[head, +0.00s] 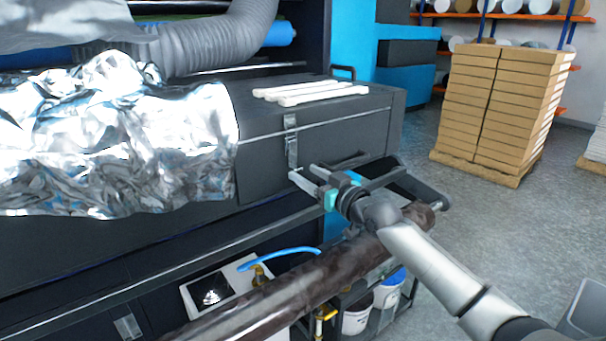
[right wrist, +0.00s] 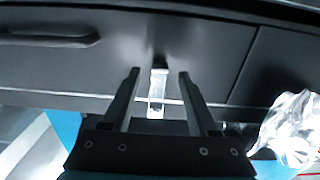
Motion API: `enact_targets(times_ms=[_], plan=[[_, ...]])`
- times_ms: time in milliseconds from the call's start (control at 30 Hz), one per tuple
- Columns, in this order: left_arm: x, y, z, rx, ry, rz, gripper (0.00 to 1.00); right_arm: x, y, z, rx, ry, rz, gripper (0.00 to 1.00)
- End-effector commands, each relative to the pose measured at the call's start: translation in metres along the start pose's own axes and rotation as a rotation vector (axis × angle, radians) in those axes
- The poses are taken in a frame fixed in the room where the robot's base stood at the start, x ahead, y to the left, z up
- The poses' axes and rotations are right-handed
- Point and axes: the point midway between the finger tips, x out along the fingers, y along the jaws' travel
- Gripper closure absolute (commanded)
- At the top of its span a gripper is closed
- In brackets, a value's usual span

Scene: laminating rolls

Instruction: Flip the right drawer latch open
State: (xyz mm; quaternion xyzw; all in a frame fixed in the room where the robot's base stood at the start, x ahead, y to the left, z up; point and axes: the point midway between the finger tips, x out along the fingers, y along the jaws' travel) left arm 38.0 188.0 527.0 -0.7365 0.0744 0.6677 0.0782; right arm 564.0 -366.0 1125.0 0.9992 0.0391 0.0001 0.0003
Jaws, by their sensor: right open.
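The right drawer latch (head: 291,143) is a narrow metal strip on the dark front of the machine, below the top edge near its right end. In the right wrist view the latch (right wrist: 157,92) shows as a pale metal piece between my two fingers. My right gripper (head: 305,171) is at the lower end of the latch, its fingers pointing at the drawer front. It is open, with one finger on each side of the latch in the right wrist view (right wrist: 160,73); contact cannot be told. My left gripper is not in view.
Crumpled silver foil (head: 120,140) covers the machine to the left. A dark drawer handle (right wrist: 55,40) is beside the latch. A long dark roll (head: 300,290) lies below my right arm. White strips (head: 310,93) lie on top. Stacked boxes (head: 500,110) stand beyond open floor.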

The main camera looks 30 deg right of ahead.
Motion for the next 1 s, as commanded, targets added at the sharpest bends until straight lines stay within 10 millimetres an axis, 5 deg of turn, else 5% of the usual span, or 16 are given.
enact_targets(times_ms=[633, 1000], plan=[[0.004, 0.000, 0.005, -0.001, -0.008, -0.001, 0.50, 0.021, 0.000, 0.000, 0.001, 0.000, 0.000, 0.40], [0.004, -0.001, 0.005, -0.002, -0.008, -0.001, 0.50, 0.021, 0.000, 0.000, 0.001, 0.000, 0.000, 0.82]])
